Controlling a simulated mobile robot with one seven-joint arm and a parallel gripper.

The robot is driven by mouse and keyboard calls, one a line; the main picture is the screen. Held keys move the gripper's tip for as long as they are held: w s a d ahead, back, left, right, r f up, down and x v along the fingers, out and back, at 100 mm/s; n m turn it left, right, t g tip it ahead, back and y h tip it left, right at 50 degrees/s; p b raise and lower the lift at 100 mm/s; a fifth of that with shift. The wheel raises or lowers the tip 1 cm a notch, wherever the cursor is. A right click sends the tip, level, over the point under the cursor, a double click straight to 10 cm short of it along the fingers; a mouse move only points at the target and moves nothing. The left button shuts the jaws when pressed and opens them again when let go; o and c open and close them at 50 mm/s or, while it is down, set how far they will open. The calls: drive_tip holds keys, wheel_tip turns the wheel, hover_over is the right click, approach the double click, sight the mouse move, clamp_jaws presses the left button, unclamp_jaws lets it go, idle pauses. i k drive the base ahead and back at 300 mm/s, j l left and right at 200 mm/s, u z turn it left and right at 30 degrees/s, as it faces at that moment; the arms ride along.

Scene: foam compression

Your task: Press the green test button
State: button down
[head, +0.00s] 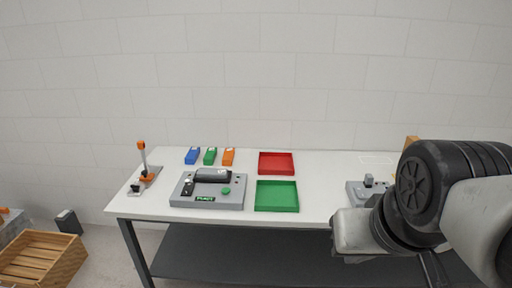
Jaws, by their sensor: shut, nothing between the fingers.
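The green button (226,190) is a round green cap on the right side of the top of a grey test machine (235,204). The machine stands on the white table, left of its middle. A dark cylinder (212,175) lies across the machine's back, and a small green-lit label (205,198) is on its front. My arm (440,195) fills the right side of the head view, well to the right of the button. My gripper does not show; its fingers are hidden or out of frame.
A red tray (276,155) and a green tray (296,206) lie right of the machine. Blue (192,156), green (210,157) and orange (229,157) blocks stand behind it. An orange-topped stand (143,165) is at left. Another grey device (366,187) is partly behind my arm. A wooden crate (58,264) is on the floor.

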sight(225, 190)
drive_tip(key=i+j+u, duration=0.2)
drive_tip(key=i+j, duration=0.5)
drive_tip(key=j, duration=0.3)
drive_tip(key=i+j+u, duration=0.2)
drive_tip(key=i+j, duration=0.55)
drive_tip(key=j, duration=0.15)
drive_tip(key=i+j, duration=0.25)
drive_tip(key=i+j+z, duration=0.15)
drive_tip(key=z, duration=0.4)
drive_tip(key=k+l+u, duration=0.1)
drive_tip(key=u, duration=0.2)
drive_tip(key=k+l+u, duration=0.1)
drive_tip(key=u, duration=0.2)
